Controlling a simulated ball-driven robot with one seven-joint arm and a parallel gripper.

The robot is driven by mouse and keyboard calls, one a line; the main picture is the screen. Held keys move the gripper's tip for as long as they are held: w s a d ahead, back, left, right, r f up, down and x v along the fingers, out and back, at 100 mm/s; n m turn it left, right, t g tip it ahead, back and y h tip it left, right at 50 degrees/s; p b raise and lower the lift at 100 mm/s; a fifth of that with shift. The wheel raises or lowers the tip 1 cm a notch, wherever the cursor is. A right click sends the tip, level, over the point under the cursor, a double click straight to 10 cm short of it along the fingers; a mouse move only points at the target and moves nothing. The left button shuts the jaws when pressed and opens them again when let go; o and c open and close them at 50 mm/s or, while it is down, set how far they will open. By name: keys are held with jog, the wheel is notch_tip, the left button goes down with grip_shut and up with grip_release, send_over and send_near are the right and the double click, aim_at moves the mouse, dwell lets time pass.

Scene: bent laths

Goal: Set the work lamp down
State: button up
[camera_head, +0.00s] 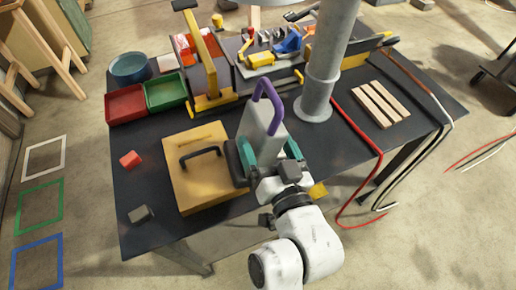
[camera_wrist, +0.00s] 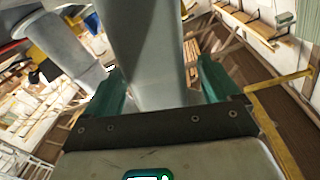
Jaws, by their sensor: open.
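A grey upright body with a purple loop handle, which I take to be the work lamp (camera_head: 262,118), stands near the middle of the dark workbench (camera_head: 345,150). My gripper (camera_head: 270,148) is at its near side, with one teal finger to the left and one to the right of it. In the wrist view the grey body (camera_wrist: 155,50) rises between the two spread teal fingers of my gripper (camera_wrist: 162,88). The jaws are open. The fingers and wrist hide the foot of the lamp, so I cannot tell how it meets the bench.
A wooden case with a black handle (camera_head: 192,180) lies just left of my gripper. A thick grey post (camera_head: 322,80) stands behind right. Red (camera_head: 125,105) and green (camera_head: 165,92) bins, a red cube (camera_head: 130,159), a grey block (camera_head: 140,214) and wooden laths (camera_head: 380,104) lie around.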

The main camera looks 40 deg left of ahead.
jog(key=p+x, duration=0.1)
jog(key=x, duration=0.3)
jog(key=shift+w, duration=0.15)
grip_shut()
dwell(0.7)
jog(key=shift+r, duration=0.2)
